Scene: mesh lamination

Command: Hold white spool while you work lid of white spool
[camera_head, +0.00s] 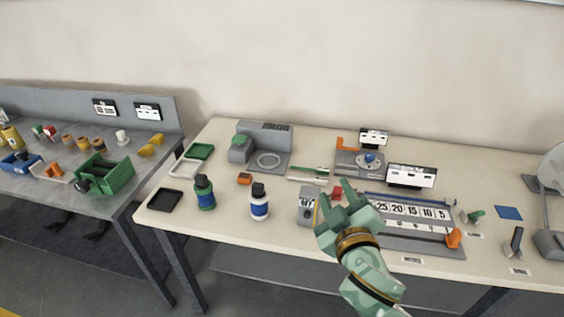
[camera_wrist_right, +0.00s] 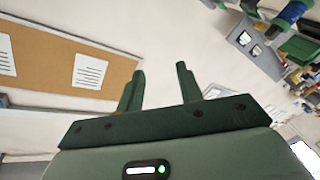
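The white spool (camera_head: 259,205), bottle-shaped with a blue band, stands upright near the front of the beige table. Its dark lid (camera_head: 258,188) sits on top. A similar green spool (camera_head: 205,195) stands to its left, also with a dark lid. My right gripper (camera_head: 341,202) is to the right of the white spool and apart from it, in front of the grey scale fixture. Its fingers are spread, and the right wrist view (camera_wrist_right: 160,82) shows nothing between them. My left gripper is not in view.
A grey fixture with a numbered scale (camera_head: 415,212) lies right of the white spool. A small orange block (camera_head: 244,179) and a grey machine (camera_head: 278,134) are behind it. A black tray (camera_head: 165,200) lies at the left front. The tabletop around the white spool is mostly clear.

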